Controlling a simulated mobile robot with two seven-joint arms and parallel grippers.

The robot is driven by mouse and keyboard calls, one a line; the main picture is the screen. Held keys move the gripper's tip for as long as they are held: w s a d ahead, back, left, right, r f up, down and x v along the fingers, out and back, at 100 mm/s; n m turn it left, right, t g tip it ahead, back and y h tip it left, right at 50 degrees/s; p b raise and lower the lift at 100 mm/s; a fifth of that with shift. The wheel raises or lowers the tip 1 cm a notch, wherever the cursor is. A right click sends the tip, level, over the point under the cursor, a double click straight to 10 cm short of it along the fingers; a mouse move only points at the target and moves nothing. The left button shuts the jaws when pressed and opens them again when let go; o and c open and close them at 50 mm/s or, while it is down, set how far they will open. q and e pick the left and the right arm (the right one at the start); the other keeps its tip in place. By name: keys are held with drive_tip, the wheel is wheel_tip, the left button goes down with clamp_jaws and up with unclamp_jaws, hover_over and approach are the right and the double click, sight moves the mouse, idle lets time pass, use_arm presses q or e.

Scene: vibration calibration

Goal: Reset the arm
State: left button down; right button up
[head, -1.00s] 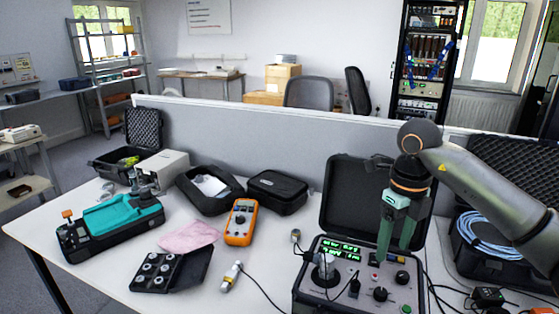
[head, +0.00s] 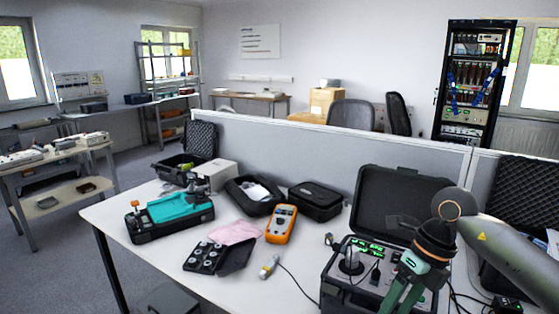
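My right arm comes in from the right edge of the head view, grey with a dark wrist. Its green-fingered gripper (head: 401,296) points down in front of the open black calibrator case (head: 342,278). The two fingers stand apart with nothing seen between them, and their tips are close to the picture's bottom edge. The gripper hides part of the case's control panel, which has lit green displays. I cannot tell whether the fingers touch the panel. My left gripper is not in view.
The white table (head: 150,262) holds a teal-topped device (head: 180,207), an orange multimeter (head: 281,224), a pink cloth (head: 234,232), a black sensor box (head: 206,257), a cabled probe (head: 269,267) and black cases. A grey partition (head: 300,152) runs behind. Floor is open at left.

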drive_tip(key=s+a+r+m+t+y+p, duration=0.1)
drive_tip(key=s+a+m+t+y, duration=0.2)
drive_tip(key=a+y, duration=0.65)
drive_tip(key=s+a+r+m+y, duration=0.15)
drive_tip(key=a+m+y, duration=0.45)
drive_tip(key=a, duration=0.6)
drive_tip(key=w+d+f+m+t+h+p, duration=0.1)
drive_tip(key=d+f+m+t+h, duration=0.55)
drive_tip(key=m, duration=0.45)
drive_tip(key=d+f+m+t+h+p, duration=0.1)
drive_tip(key=d+f+m+t+h, duration=0.4)
drive_tip(key=f+m+t, duration=0.45)
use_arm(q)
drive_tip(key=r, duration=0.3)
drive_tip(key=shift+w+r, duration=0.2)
use_arm(e)
drive_tip(key=s+d+f+m+g+h, duration=0.2)
drive_tip(key=s+d+f+m+g, duration=0.1)
drive_tip(key=s+f, duration=0.4)
drive_tip(key=s+d+f+m+g+h, duration=0.2)
drive_tip(key=s+f+m+g+h, duration=0.1)
drive_tip(key=s+f+m+g, duration=0.3)
wheel_tip(320, 180, down, 2)
drive_tip(key=s, duration=0.2)
drive_tip(key=shift+s+d, duration=0.3)
drive_tip(key=shift+d, duration=0.1)
